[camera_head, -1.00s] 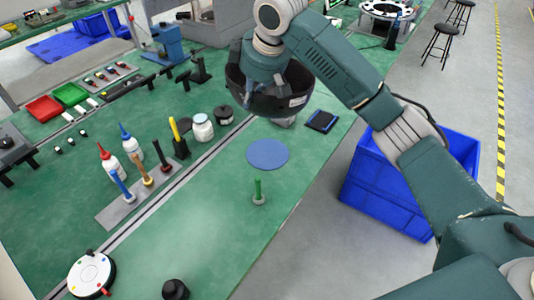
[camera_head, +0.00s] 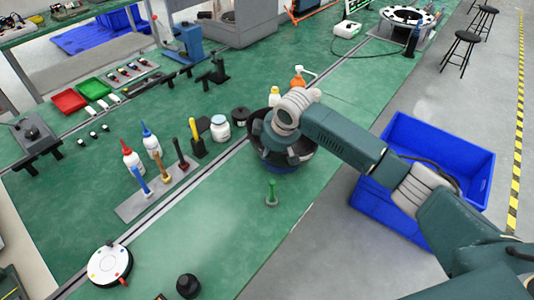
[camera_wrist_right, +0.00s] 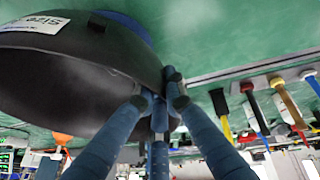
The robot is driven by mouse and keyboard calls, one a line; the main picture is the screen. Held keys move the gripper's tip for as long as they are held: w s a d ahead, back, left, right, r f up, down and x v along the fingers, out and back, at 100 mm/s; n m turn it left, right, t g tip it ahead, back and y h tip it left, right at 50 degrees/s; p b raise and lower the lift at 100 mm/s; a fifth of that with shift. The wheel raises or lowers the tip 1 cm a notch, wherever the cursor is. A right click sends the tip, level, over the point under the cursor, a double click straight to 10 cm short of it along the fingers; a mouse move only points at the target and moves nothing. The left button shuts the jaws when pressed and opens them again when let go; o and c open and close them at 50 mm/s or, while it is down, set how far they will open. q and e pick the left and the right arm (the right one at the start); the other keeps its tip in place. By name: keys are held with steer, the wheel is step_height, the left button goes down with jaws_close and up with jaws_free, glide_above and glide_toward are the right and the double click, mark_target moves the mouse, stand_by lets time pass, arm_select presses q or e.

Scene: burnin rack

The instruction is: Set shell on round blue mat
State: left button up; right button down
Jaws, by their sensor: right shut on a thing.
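The shell (camera_head: 308,148) is a dark, bowl-like piece over the round blue mat (camera_head: 281,168), hiding nearly all of it. In the right wrist view the shell (camera_wrist_right: 60,75) fills the upper left, with a white label on its side and the blue mat (camera_wrist_right: 128,24) just beyond it. I cannot tell whether shell and mat touch. My right gripper (camera_head: 276,138) is shut on the shell; its blue-grey fingers (camera_wrist_right: 158,100) are at the shell's rim in the wrist view. In the head view my wrist partly hides the grip. My left gripper is not in view.
A green peg (camera_head: 271,192) on a round base stands just in front of the mat. A white jar (camera_head: 220,130) and a dark lidded jar (camera_head: 240,117) stand to the left. A blue crate (camera_head: 440,150) is on the floor at right.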

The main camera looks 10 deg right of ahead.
steer(key=shift+f, duration=0.8)
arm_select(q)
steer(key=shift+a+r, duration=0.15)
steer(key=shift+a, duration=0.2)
arm_select(e)
steer(key=shift+f, duration=0.1)
steer(key=c, duration=1.8)
jaws_free()
steer(key=shift+c, duration=0.2)
